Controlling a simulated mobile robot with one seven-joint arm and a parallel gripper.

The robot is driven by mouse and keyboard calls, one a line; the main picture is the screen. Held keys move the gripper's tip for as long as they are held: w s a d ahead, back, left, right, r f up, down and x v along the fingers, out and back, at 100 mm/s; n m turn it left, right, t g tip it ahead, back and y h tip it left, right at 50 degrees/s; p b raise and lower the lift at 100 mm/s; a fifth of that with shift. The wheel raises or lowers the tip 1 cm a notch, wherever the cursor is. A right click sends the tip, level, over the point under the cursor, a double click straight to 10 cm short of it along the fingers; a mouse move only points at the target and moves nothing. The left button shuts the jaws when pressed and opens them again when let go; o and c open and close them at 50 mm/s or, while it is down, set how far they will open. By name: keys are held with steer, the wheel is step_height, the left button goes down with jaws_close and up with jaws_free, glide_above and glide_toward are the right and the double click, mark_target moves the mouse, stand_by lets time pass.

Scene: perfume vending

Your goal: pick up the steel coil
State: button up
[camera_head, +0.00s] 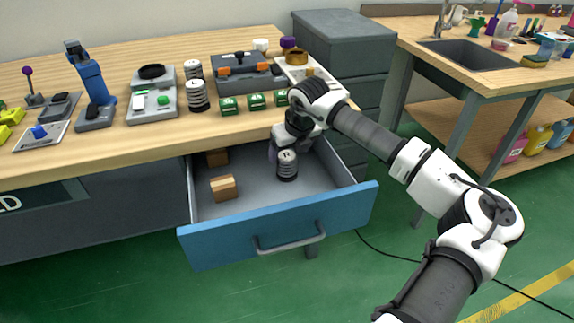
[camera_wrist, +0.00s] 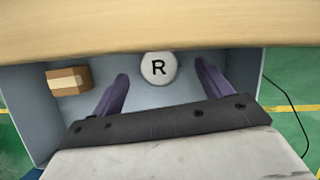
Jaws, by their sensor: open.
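A steel coil (camera_head: 287,166), a dark ribbed cylinder with a pale top, stands upright in the open drawer. In the wrist view its round white top (camera_wrist: 158,68) carries a black R and shows beyond and between my fingertips. My gripper (camera_wrist: 163,70) has two purple fingers, spread wide with nothing held between them. In the head view my wrist hangs over the back of the drawer beside the coil, and the fingers are mostly hidden. Two similar coils, one at the back (camera_head: 193,70) and one in front (camera_head: 198,97), stand on the table.
The blue-fronted drawer (camera_head: 280,228) is pulled out below the wooden tabletop (camera_head: 150,140), whose edge overhangs its back. A cardboard box (camera_head: 224,188) lies in the drawer's left half, with another (camera_head: 217,157) behind it. Green boxes (camera_head: 257,101) line the table edge. The drawer's right front is clear.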

mark_target(287, 155)
steer(key=x, duration=0.5)
steer(key=shift+f+p, duration=0.1)
steer(key=shift+p, duration=0.25)
steer(key=c, duration=1.1)
